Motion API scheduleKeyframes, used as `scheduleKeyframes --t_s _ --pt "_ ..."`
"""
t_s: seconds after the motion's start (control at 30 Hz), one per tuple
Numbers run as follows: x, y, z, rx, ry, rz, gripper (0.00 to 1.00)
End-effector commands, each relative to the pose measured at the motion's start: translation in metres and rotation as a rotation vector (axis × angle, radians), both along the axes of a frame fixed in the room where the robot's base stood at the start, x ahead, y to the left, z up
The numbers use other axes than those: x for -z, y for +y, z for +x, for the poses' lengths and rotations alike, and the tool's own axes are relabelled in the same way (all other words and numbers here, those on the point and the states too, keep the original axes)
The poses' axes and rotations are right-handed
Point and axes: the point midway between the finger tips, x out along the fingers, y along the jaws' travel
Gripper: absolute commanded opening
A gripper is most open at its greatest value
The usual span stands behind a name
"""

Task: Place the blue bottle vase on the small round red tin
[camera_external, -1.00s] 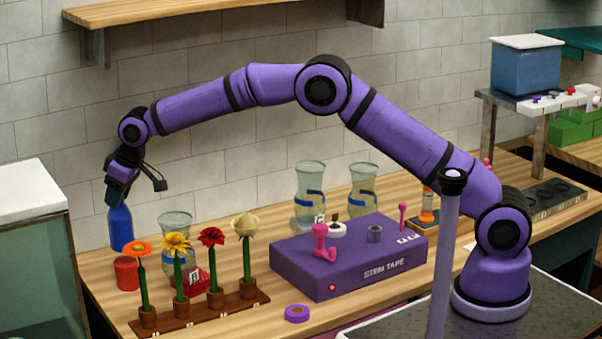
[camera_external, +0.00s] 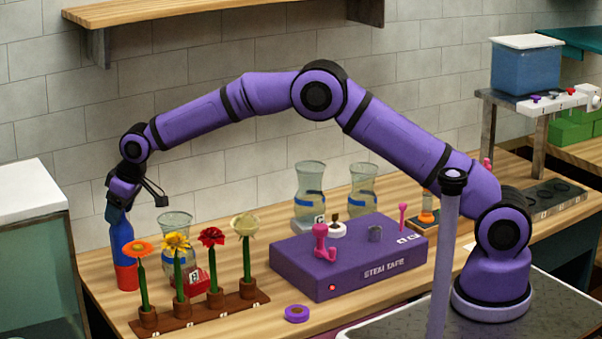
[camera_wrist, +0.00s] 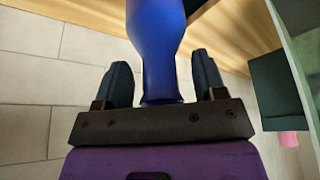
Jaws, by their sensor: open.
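The blue bottle vase (camera_external: 121,238) is at the left of the external view, its lower end meeting the top of the small round red tin (camera_external: 127,277). It looks slightly tilted there, its top leaning left; whether its base sits flat I cannot tell. My gripper (camera_external: 117,204) is at the bottle's upper end, open. In the wrist view, the bottle (camera_wrist: 158,45) stands between the two spread fingers of my gripper (camera_wrist: 161,62), with a gap visible on each side. The tin is not visible in the wrist view.
A wooden rack (camera_external: 200,313) with several flowers stands just right of the tin. A glass vase (camera_external: 177,228) stands behind them. The purple stem tape box (camera_external: 350,262) is further right. A glass tank (camera_external: 30,265) is at the left edge.

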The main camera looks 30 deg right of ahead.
Motion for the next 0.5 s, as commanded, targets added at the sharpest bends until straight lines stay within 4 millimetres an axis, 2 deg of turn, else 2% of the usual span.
scheduleKeyframes --t_s 0.17,0.5 --pt "-0.013 -0.002 -0.002 0.0 -0.001 0.001 0.64" --pt "-0.072 -0.02 -0.02 0.0 -0.002 0.002 0.64"
